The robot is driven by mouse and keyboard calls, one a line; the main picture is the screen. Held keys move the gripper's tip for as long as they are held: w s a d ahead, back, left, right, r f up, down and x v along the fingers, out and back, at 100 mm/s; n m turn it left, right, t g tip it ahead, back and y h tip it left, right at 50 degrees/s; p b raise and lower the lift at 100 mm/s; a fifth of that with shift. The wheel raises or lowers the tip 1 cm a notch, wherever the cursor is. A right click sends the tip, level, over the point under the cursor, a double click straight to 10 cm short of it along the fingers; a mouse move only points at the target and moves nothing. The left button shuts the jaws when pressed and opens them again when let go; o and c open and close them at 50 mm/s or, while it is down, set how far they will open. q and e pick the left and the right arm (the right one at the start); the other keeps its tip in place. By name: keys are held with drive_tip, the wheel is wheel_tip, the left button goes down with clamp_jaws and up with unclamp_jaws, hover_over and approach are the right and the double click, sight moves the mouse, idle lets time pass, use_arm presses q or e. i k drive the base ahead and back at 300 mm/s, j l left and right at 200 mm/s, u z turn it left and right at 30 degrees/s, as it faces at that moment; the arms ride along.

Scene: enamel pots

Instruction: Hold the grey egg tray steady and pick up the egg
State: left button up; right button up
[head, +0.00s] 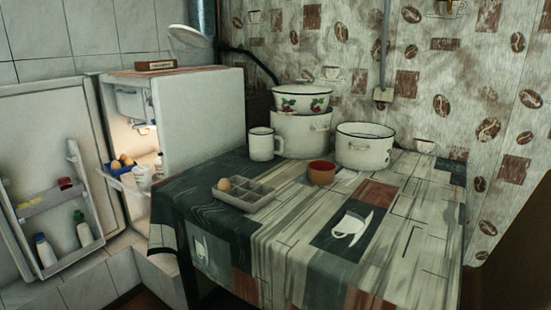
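The grey egg tray (246,195) lies on the left part of the table, near its left edge. It has several compartments. One brown egg (224,184) sits in the compartment at its left end; the other compartments look empty. More eggs (122,161) lie in a blue container inside the open fridge on the left. Neither of my grippers is in view.
A small red-brown bowl (321,173) stands right of the tray. Behind are a white mug (261,146), stacked enamel pots (302,134) and an open white pot (366,152). The fridge door (47,178) stands open at left. The table's front is clear (400,215).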

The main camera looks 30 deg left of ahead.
sight(224, 185)
drive_tip(key=l+u, duration=0.2)
drive_tip(key=u, duration=0.15)
drive_tip(key=l+u, duration=0.2)
drive_tip(key=u, duration=0.15)
drive_tip(key=l+u, duration=0.2)
drive_tip(key=u, duration=0.15)
